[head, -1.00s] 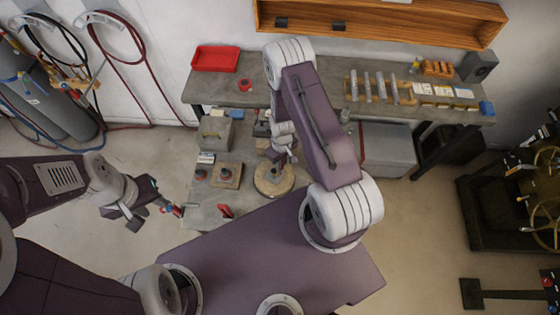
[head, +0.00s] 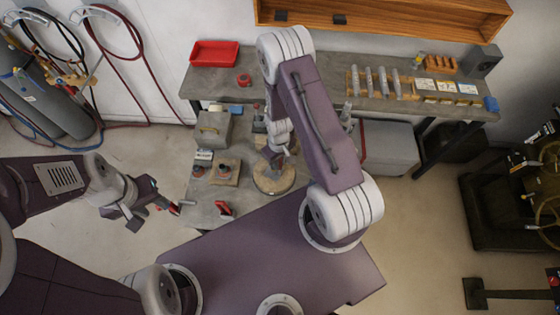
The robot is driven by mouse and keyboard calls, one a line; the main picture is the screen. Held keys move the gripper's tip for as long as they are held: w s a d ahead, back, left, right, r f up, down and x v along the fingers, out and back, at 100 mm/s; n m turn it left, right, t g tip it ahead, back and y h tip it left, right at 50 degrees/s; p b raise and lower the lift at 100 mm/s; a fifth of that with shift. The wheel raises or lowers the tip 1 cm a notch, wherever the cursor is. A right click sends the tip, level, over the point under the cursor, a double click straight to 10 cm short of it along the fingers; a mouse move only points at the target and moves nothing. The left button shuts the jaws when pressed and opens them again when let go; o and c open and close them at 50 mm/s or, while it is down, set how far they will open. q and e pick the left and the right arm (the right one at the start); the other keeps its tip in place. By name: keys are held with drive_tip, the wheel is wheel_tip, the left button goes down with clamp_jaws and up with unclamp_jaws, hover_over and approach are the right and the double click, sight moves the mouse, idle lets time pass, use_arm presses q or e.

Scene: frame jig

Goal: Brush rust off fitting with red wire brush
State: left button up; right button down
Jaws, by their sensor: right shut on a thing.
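My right gripper (head: 277,160) is low over a round tan board (head: 272,185) on the workbench. It is shut on a small dark thing, mostly hidden by the gripper; I cannot tell whether this is the fitting or a brush. My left gripper (head: 163,203) is at the bench's left front edge, with red at its tips; I cannot tell whether it holds anything. A red item (head: 224,208) lies on the bench front; its kind is too small to make out. Two dark round fittings (head: 210,170) sit on square tan boards left of the round board.
A grey box (head: 213,130) stands left on the lower bench. A back bench carries a red tray (head: 214,53), a red roll (head: 243,80) and a rack of grey cylinders (head: 376,83). My arm covers the middle of the benches. Gas cylinders (head: 45,100) stand far left.

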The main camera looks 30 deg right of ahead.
drive_tip(key=shift+s+a+f+b, duration=0.2)
drive_tip(key=shift+s+a+b, duration=0.2)
drive_tip(key=shift+b, duration=0.45)
drive_tip(key=shift+s+a+r+b, duration=0.25)
drive_tip(key=shift+s+a+b, duration=0.2)
drive_tip(key=shift+a+b, duration=0.2)
wheel_tip(320, 180, up, 7)
drive_tip(key=p, duration=0.7)
